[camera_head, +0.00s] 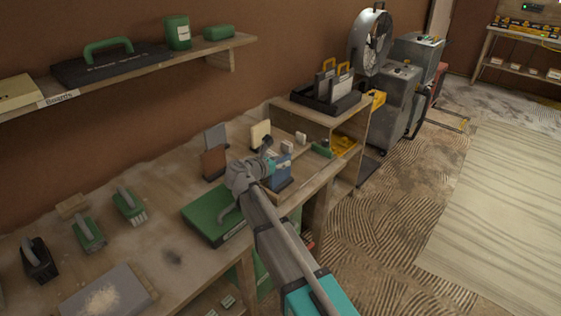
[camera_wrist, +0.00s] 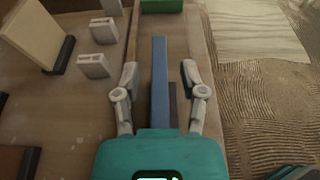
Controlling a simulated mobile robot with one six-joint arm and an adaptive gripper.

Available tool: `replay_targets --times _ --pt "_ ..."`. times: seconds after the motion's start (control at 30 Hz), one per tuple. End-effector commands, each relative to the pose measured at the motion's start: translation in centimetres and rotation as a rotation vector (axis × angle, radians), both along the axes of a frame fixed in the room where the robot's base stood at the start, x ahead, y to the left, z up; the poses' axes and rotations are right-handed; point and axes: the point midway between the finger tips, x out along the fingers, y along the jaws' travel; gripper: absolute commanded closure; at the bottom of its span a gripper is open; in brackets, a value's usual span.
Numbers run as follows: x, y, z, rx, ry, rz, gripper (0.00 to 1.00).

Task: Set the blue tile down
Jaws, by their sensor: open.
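The blue tile (camera_head: 278,168) stands upright near the right end of the workbench, with a dark stand (camera_head: 280,185) at its foot. In the wrist view the blue tile (camera_wrist: 159,85) shows edge-on, as a narrow strip between my fingers. The dark stand (camera_wrist: 173,100) shows just right of it. My gripper (camera_wrist: 160,72) is open, with one finger on each side of the tile and a visible gap to both. In the head view my gripper (camera_head: 268,150) is at the tile's top, partly hiding it. Whether the tile's foot is fully seated cannot be told.
A brown tile (camera_head: 213,163), a grey tile (camera_head: 215,137) and a cream tile (camera_head: 260,133) stand nearby. Small pale blocks (camera_wrist: 98,48) lie left of my fingers. A green case (camera_head: 207,210) lies left of my arm. A wooden shelf unit (camera_head: 355,125) stands behind.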

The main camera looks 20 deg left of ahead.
Motion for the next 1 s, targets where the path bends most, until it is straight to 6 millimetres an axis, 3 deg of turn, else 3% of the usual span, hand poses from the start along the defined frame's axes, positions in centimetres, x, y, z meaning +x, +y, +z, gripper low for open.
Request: replay_targets --times 0.37,1.0 --pt "-0.6 0.2 0.6 0.000 0.000 0.001 0.46" --pt "-8.9 3.4 3.4 -0.001 0.000 0.001 0.46"
